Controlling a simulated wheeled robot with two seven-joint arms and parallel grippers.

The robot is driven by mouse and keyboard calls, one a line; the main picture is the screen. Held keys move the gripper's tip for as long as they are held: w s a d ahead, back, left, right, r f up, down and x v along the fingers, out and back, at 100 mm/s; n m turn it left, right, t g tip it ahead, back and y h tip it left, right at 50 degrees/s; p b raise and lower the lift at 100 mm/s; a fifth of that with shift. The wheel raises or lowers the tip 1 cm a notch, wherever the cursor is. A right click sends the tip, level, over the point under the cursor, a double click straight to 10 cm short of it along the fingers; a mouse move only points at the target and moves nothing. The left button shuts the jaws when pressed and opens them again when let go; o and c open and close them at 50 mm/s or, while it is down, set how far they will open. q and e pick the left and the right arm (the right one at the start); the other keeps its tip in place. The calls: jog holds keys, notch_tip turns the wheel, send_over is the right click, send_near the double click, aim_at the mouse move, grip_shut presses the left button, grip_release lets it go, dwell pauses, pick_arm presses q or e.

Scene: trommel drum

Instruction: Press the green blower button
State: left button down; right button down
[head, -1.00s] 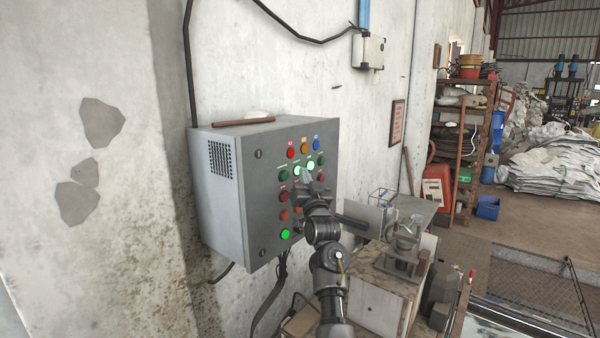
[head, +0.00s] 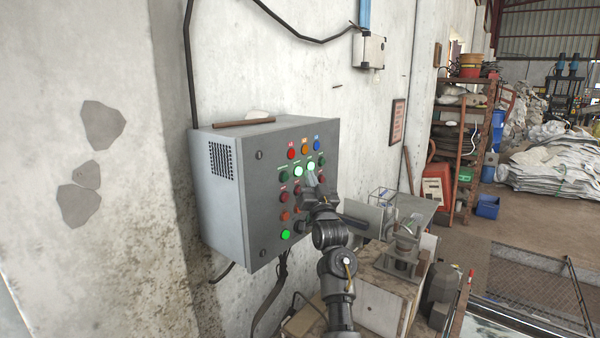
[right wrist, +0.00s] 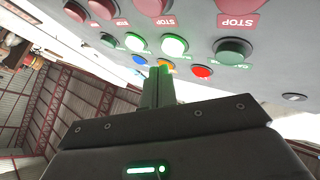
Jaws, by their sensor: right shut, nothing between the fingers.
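A grey control box (head: 262,205) hangs on the wall in the head view, with rows of coloured buttons. Its green row has two lit buttons, the left one (head: 298,171) and the right one (head: 311,167), between two dark green ones (head: 283,176) (head: 321,160). Labels are too small to tell which is the blower button. My right gripper (head: 312,180) is shut and empty, just below the lit pair. In the right wrist view its fingertips (right wrist: 161,72) point at the panel, overlapping an orange lamp; contact cannot be told. My left gripper is not in view.
Red stop buttons (right wrist: 236,20) sit beside the green row. Another lit green button (head: 285,235) is at the panel's lower left. A cluttered bench (head: 385,285) with a metal device stands right of the box. A brown bar (head: 243,123) lies on top of the box.

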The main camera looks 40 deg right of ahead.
jog(key=s, duration=0.2)
jog(key=s+d+p, duration=0.1)
jog(key=s, duration=0.1)
jog(key=shift+s+d, duration=0.2)
dwell(0.7)
